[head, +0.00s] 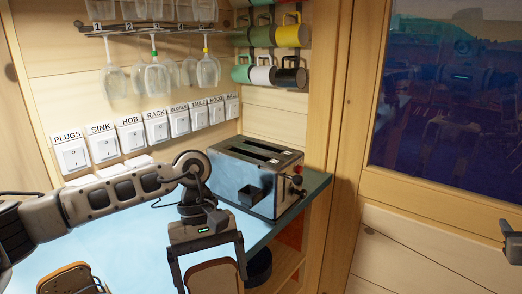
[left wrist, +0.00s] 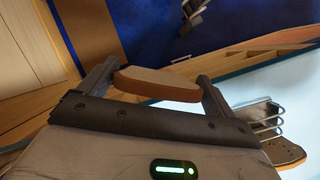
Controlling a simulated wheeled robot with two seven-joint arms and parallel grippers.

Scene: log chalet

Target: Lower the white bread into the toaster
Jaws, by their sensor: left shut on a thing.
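My left gripper (head: 208,266) is shut on a slice of white bread (head: 214,278), with a finger on each side of it. The left wrist view shows the bread (left wrist: 158,84) edge-on between the fingers, with a brown crust and a paler face. The toaster (head: 240,180) is a steel box with a dark top and two long slots, standing on the blue counter behind and to the right of the gripper. The bread is apart from it, nearer to me. The slots look empty. At the right edge a dark part of my right gripper (head: 512,248) shows, mostly cut off.
Another bread slice (head: 72,280) stands in a wire rack at the lower left; the rack (left wrist: 268,122) also shows in the left wrist view. Glasses (head: 156,78) hang above labelled switches (head: 103,146). Mugs (head: 290,76) hang above the toaster. A wooden post (head: 335,120) stands to its right.

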